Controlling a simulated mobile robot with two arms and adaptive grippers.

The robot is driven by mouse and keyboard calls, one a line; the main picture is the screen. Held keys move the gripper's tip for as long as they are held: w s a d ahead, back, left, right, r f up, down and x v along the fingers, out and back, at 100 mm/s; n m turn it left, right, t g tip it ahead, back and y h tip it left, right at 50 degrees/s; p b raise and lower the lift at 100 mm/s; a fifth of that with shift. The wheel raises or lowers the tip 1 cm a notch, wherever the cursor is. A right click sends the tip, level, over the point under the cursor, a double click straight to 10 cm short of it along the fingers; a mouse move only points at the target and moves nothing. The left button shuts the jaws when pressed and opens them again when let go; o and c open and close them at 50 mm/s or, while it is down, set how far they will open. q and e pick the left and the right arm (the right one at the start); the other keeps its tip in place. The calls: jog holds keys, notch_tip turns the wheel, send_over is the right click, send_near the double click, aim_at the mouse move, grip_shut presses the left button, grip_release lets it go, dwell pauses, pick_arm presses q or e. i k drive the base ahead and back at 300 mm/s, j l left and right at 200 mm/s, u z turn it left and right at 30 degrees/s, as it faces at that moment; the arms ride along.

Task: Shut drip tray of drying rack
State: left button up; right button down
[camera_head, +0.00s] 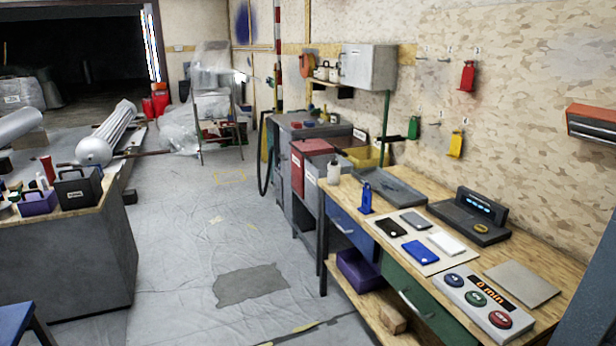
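I cannot pick out a drying rack or its drip tray for certain. A metal stand (236,115) partly covered in clear plastic is at the back of the room, too small and cluttered to identify. A shallow dark tray (410,196) lies on the wooden workbench (540,292) at the right. Neither of my grippers is in view.
The workbench has a blue drawer (352,232) and a green drawer (425,312). A button panel (480,303), phones on a mat and a dark device (470,215) lie on top. A grey counter (70,262) stands left. The sheeted floor between is mostly clear.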

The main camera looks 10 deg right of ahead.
aim_at(397, 192)
jog(key=i, duration=1.8)
